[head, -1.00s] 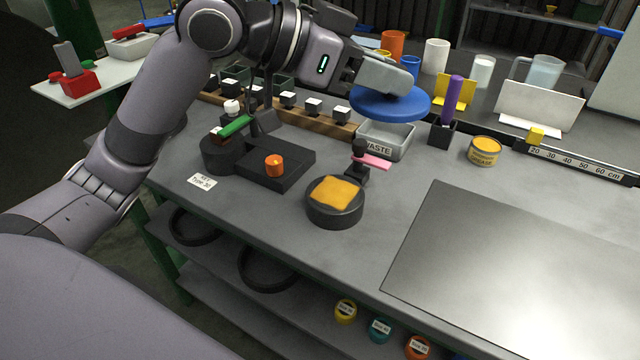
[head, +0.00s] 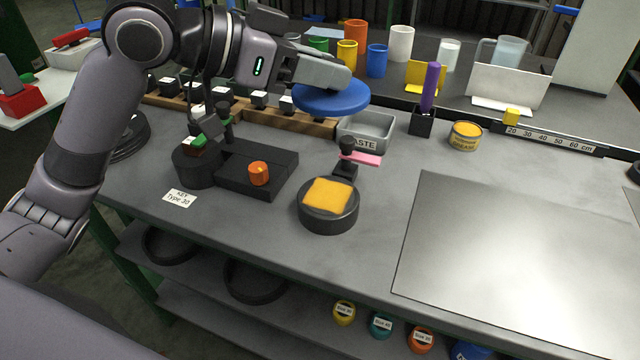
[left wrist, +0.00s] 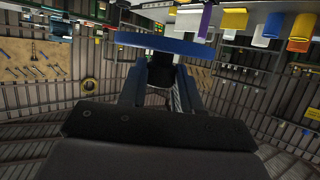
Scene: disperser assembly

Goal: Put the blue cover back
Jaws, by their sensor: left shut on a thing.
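The blue cover (head: 332,98) is a flat round disc held above the back of the bench, level or nearly so, close to the waste bin. My left gripper (head: 345,80) is shut on its top side. In the left wrist view the blue cover (left wrist: 165,45) spans the space beyond the fingers of the left gripper (left wrist: 160,88), with a dark part between them. A black round container (head: 328,212) with a yellow-orange pad (head: 328,195) on top stands at the bench's middle, apart from the cover. My right gripper is not in view.
The grey waste bin (head: 366,132) stands near the cover. A black stand with a pink piece (head: 362,158) is behind the round container. A black block with an orange knob (head: 259,173) is left. A grey plate (head: 500,245) lies right, and the bench between is clear.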

